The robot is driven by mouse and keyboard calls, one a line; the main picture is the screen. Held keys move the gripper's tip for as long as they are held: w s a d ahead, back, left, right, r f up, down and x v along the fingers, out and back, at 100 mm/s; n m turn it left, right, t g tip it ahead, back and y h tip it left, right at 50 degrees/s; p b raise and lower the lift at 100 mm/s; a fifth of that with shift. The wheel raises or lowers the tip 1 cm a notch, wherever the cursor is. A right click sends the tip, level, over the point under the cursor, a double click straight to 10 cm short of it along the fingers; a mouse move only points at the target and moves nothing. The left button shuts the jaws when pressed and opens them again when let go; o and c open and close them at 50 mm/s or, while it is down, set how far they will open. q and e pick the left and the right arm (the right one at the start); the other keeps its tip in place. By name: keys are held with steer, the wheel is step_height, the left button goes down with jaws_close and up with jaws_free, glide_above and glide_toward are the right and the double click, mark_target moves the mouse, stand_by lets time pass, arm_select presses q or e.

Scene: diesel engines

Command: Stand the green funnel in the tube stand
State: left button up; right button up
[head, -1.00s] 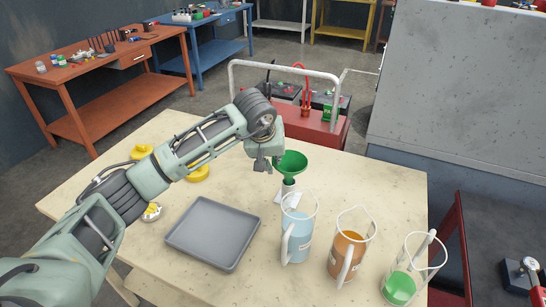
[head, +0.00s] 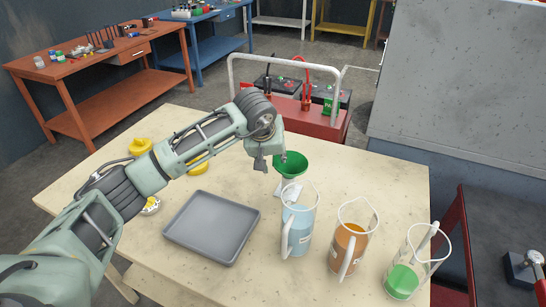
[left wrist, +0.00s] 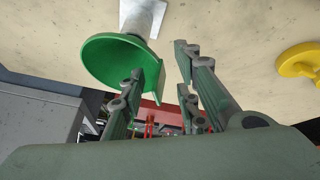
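The green funnel (head: 291,163) is upright, wide mouth up, at the white tube stand (head: 278,190) on the table behind the blue jug. In the left wrist view the funnel (left wrist: 112,62) meets the white tube of the stand (left wrist: 137,22); how deep its spout sits is hidden. My left gripper (head: 269,163) is at the funnel's left side. In the left wrist view its fingers (left wrist: 160,62) are apart, one overlapping the funnel's rim in the picture. A small green tab of the funnel shows between them. My right gripper is not in view.
Jugs with blue (head: 297,228), orange (head: 348,245) and green (head: 403,280) liquid stand along the right of the table. A grey tray (head: 212,228) lies in front. Yellow items (head: 140,146) lie left, partly behind my arm. A red cart (head: 310,125) stands behind the table.

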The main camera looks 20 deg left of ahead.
arm_select(q)
steer(key=shift+s+r, duration=0.2)
steer(key=shift+r, duration=0.3)
steer(key=v, duration=1.1)
